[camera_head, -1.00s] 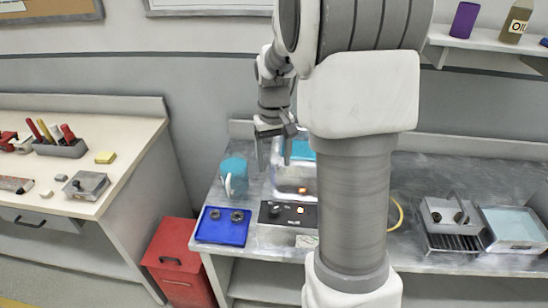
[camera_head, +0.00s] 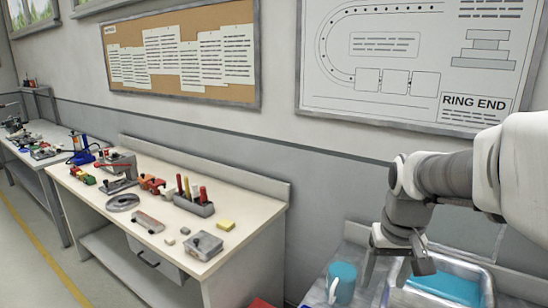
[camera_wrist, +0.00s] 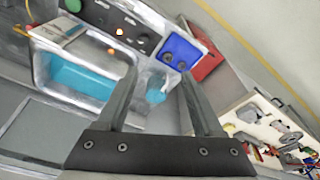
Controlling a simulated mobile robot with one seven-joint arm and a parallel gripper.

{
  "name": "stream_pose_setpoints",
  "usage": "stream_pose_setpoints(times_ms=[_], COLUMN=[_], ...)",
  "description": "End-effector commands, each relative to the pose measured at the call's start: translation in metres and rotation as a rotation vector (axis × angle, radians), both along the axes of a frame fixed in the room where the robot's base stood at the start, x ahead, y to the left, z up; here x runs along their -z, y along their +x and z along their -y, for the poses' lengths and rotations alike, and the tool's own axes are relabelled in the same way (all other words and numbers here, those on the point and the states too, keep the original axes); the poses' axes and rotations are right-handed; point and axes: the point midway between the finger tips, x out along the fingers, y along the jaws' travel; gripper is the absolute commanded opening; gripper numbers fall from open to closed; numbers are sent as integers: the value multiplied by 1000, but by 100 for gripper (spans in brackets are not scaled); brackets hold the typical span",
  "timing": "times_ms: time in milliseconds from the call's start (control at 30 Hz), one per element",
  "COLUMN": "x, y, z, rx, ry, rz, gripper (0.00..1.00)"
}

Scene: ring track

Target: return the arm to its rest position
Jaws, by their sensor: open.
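My gripper (camera_head: 397,264) hangs at the lower right of the head view, with its two fingers apart and nothing between them. In the wrist view my gripper (camera_wrist: 158,78) also shows spread and empty fingers. It is above the bench area with the metal basin (camera_head: 398,296) of blue-green liquid. A teal mug (camera_head: 342,284) stands left of the basin and below the gripper. My pale arm comes in from the right edge, bent at the elbow. Most of the arm and my base are out of view.
A pale workbench (camera_head: 240,232) with a tool holder (camera_head: 195,204), a yellow block (camera_head: 226,225) and a grey box (camera_head: 203,245) stands at the left. The wrist view shows a blue tray (camera_wrist: 180,48) near the basin. The wall carries a whiteboard (camera_head: 380,80).

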Motion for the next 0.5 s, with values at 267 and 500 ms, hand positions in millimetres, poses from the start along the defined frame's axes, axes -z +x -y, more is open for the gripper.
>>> stream_pose_setpoints(times_ms=[267, 500], x=[-35, -43], y=[-60, -108], z=[-39, -61], rx=[-54, -94], ry=[-14, -14], rz=[144, 257], gripper=[69, 69])
